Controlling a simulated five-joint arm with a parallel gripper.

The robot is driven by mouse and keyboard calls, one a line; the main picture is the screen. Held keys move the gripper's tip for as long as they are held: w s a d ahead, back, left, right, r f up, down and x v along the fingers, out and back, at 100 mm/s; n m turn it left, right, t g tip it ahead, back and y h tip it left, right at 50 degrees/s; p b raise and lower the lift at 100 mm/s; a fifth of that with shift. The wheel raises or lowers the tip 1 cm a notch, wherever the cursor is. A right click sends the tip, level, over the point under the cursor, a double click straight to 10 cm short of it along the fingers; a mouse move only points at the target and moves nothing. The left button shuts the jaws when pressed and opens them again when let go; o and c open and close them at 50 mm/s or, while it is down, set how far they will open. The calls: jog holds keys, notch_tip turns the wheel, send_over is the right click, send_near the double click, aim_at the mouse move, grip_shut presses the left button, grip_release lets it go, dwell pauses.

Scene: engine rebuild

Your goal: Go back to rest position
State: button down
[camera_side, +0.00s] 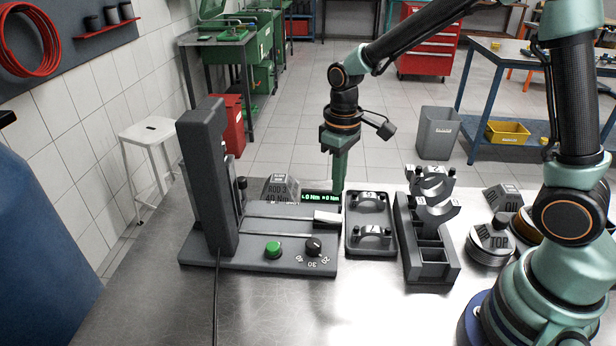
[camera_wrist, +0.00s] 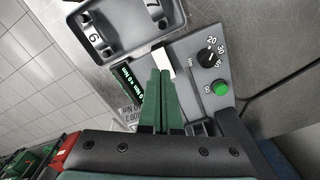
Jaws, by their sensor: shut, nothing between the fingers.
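My gripper (camera_side: 338,188) is shut and empty. It points down just behind the right end of the torque machine (camera_side: 215,248), near its green-lit display (camera_side: 321,198) and a white block (camera_side: 327,217). In the wrist view its closed fingertips (camera_wrist: 161,76) appear just below the white block (camera_wrist: 163,62), with the display (camera_wrist: 128,90) to the left. I cannot tell from these views whether the fingertips touch anything.
A tray with bearing caps (camera_side: 370,243), a slotted rack (camera_side: 430,262) and a piston marked TOP (camera_side: 490,240) stand to the right. A block marked ROD 3 (camera_side: 281,188) sits behind the machine. The front of the metal table (camera_side: 330,315) is clear.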

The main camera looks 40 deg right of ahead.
jog(key=shift+r, duration=0.15)
jog(key=s+d+r+m+t, duration=0.3)
jog(key=s+r+t, duration=0.2)
jog(key=s+r, duration=0.5)
notch_tip(320, 180, up, 3)
jog(key=shift+s+d+r+t, duration=0.1)
jog(key=shift+s+d+t, duration=0.05)
jog(key=shift+s+t, duration=0.15)
